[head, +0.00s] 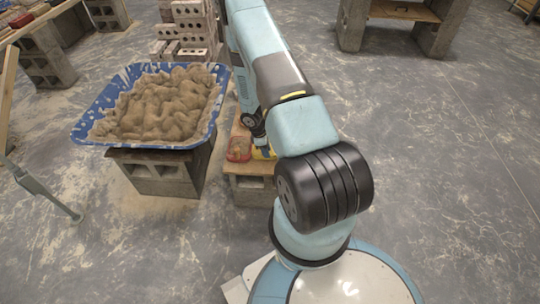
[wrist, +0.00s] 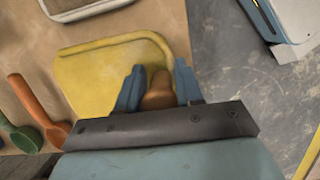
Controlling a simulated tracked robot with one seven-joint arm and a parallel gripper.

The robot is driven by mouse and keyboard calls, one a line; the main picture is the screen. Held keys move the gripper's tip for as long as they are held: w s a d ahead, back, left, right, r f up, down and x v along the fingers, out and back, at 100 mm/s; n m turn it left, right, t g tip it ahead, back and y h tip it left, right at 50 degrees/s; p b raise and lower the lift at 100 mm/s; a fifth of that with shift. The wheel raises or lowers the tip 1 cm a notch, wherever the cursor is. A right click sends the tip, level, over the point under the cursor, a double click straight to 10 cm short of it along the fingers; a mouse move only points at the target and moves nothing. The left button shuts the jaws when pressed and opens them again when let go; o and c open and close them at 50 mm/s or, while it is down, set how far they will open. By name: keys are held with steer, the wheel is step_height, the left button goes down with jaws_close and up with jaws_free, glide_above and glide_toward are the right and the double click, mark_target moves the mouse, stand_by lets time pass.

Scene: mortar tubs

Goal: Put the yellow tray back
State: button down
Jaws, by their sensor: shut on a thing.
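The yellow tray (wrist: 95,78) has a raised rim and lies over a wooden board in the wrist view. An orange-brown grip, which looks like its handle (wrist: 160,90), is between the blue fingers of my gripper (wrist: 157,85). My gripper is shut on this grip. In the head view a small part of the yellow tray (head: 259,155) shows beside my arm; my arm hides the rest. I cannot tell whether the tray touches the board.
A red item (head: 239,149) lies on the wooden board (head: 247,169) left of the tray. An orange scoop (wrist: 38,110) and a green scoop (wrist: 20,136) are close by. A blue tub (head: 88,128) of mortar stands on blocks at left. The floor (head: 450,190) at right is clear.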

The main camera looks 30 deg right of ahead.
steer(key=shift+w+d+f, duration=0.2)
steer(key=shift+d+f, duration=0.35)
steer(key=shift+f, duration=0.15)
steer(key=shift+w+d+f, duration=0.15)
steer(key=shift+d+f, duration=0.4)
steer(key=shift+f, duration=1.7)
steer(key=c, duration=0.7)
jaws_free()
steer(key=shift+c, duration=0.2)
